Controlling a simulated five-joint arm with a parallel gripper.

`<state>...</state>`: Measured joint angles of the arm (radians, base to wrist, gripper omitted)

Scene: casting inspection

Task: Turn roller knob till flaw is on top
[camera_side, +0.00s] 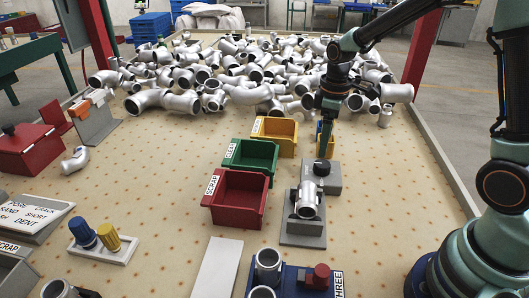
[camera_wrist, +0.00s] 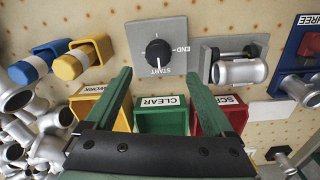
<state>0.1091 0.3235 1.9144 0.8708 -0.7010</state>
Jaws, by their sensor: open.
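The roller knob (camera_wrist: 158,52) is black and round on a grey plate marked START and END. Its white pointer line appears to face START. In the side view the knob (camera_side: 322,168) stands on its grey box behind the roller fixture. A silver pipe casting (camera_side: 307,203) lies on the fixture (camera_side: 303,232); the casting (camera_wrist: 238,70) also shows right of the knob in the wrist view. I cannot make out a flaw on it. My gripper (camera_wrist: 160,80) is open and empty, its green fingers apart, below the knob in the wrist view. In the side view my gripper (camera_side: 326,118) hangs behind the knob box.
Yellow, green CLEAR (camera_side: 250,158) and red SCRAP (camera_side: 237,198) bins stand left of the fixture. Small blue and yellow holders (camera_wrist: 77,62) stand beside the knob plate. A heap of castings (camera_side: 240,75) fills the back. A blue station marked THREE (camera_side: 296,280) is in front.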

